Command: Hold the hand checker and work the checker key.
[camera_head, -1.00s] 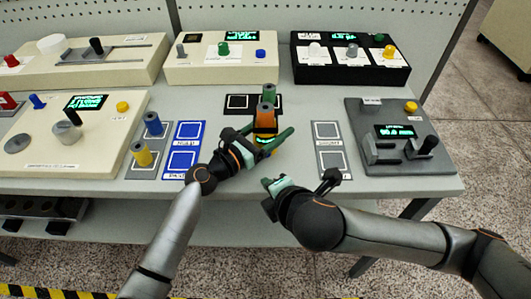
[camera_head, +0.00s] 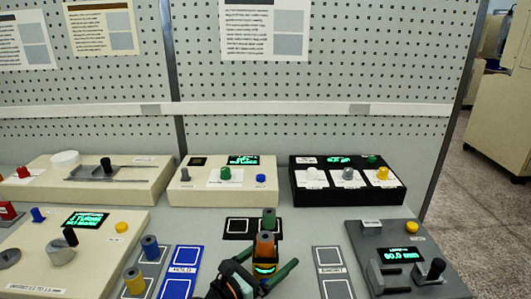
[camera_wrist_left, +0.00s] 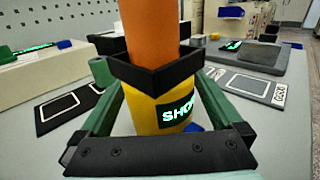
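The hand checker (camera_wrist_left: 160,106) is a yellow body with a black collar and a lit green display, partly readable as "SHO". It also shows in the head view (camera_head: 265,269). An orange spindle (camera_wrist_left: 150,30) stands upright in the collar; its grey top (camera_head: 269,218) shows in the head view. My right gripper is out of the head view.
A black mat (camera_head: 238,228) lies behind the checker. Blue pads (camera_head: 184,259) are to its left, a grey pad strip (camera_head: 330,262) and a grey gauge (camera_head: 403,238) showing 60.0 mm to its right. Cream units (camera_head: 222,181) and a black unit (camera_head: 349,182) line the back.

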